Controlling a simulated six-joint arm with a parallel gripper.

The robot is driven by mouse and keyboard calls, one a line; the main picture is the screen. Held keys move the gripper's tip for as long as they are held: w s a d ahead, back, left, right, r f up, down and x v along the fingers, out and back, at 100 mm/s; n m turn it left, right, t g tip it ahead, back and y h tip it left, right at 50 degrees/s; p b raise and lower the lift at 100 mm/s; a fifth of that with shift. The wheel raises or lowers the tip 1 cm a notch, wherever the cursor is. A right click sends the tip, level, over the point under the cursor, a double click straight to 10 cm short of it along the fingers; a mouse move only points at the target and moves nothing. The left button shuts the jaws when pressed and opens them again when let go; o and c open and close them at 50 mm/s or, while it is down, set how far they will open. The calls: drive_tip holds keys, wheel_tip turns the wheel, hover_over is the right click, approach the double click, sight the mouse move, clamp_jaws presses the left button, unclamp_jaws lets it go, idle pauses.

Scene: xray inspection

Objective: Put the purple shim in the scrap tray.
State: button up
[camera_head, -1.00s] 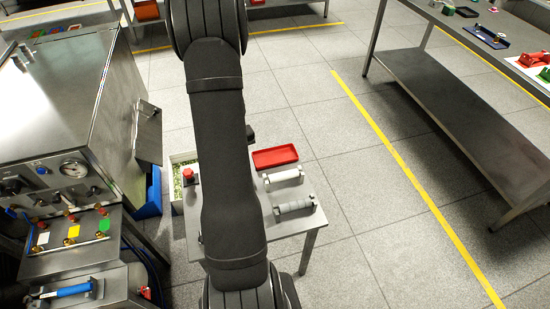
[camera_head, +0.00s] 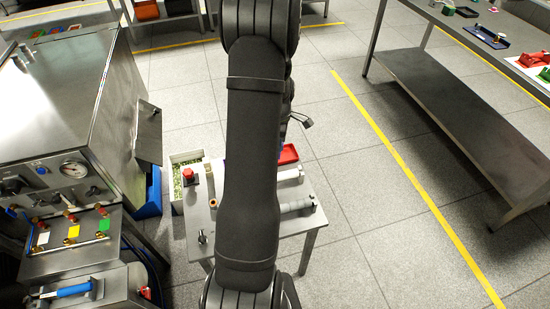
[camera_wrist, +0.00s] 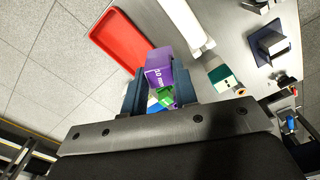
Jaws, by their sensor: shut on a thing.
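The purple shim (camera_wrist: 158,68), a block marked "10 mm", is between the fingers of my gripper (camera_wrist: 160,84) in the wrist view. The gripper is shut on it. A shallow red tray (camera_wrist: 118,42) lies left of and beyond the shim in that view, apart from it; it looks empty where visible. In the head view only the right end of the red tray (camera_head: 289,153) shows beside my arm, at the back of the small metal table. My arm hides the shim there.
A green-and-white block (camera_wrist: 222,75) shows right of the shim. Floor right of the table is clear.

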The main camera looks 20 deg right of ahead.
drive_tip(key=s+d+r+n, duration=0.1)
drive_tip(key=d+n, duration=0.4)
drive_tip(key=shift+w+a+f, duration=1.25)
drive_tip(key=shift+w+f, duration=0.15)
drive_tip(key=shift+f, duration=0.35)
drive_tip(key=shift+w+a+f, duration=1.2)
drive_tip(key=shift+w+f, duration=0.2)
drive_tip(key=shift+f, duration=0.3)
drive_tip(key=shift+w+a+f, duration=1.25)
drive_tip(key=shift+w+f, duration=0.15)
drive_tip(key=shift+f, duration=0.35)
drive_tip(key=shift+f, duration=0.2)
drive_tip(key=o, duration=1)
wheel_tip(320, 180, up, 12)
drive_tip(key=shift+r, duration=0.2)
